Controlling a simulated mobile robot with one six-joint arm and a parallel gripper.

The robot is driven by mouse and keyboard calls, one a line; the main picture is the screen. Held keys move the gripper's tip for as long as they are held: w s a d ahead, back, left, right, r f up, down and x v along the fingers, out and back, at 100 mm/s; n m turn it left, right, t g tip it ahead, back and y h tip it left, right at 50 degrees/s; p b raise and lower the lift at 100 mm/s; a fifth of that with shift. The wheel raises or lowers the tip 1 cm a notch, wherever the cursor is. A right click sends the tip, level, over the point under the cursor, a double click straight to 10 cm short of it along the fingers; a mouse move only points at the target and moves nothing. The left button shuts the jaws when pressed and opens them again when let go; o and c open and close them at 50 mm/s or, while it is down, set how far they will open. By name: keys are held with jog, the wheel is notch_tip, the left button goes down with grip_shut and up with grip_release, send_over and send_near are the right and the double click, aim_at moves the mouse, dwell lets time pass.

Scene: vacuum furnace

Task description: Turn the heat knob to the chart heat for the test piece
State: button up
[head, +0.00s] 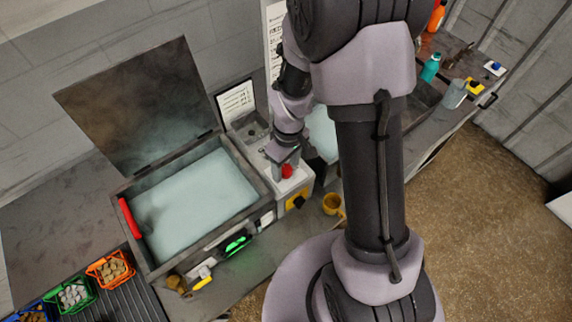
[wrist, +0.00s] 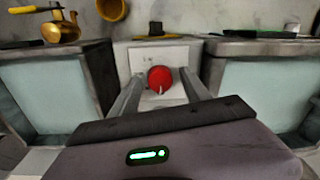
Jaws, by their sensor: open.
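The red heat knob (wrist: 160,76) sits on a pale panel in the wrist view, with a light pointer mark at its lower edge. The panel's markings are too small to read. The knob also shows in the head view (head: 287,171). My gripper (wrist: 160,88) is open, with one finger on each side of the knob; I cannot tell whether they touch it. In the head view my gripper (head: 284,158) is right above the knob. A framed white chart (head: 237,100) stands behind, its text unreadable. I cannot tell which thing is the test piece.
A wide box with pale blue inside (head: 195,200) stands open left of the knob, its dark lid (head: 140,100) raised. Orange (head: 108,268) and green (head: 77,294) baskets hold lumps at lower left. A yellow cup (head: 332,204) and a teal bottle (head: 430,68) stand to the right.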

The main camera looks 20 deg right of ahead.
grip_shut()
jog(key=shift+m, duration=0.3)
jog(key=m+b, duration=0.2)
jog(key=m, duration=0.1)
jog(key=shift+f+m+b, duration=0.15)
jog(key=shift+m+b, duration=0.15)
jog(key=m+b, duration=0.2)
jog(key=m, duration=0.3)
jog(key=shift+m, duration=0.4)
grip_release()
jog(key=shift+r, duration=0.2)
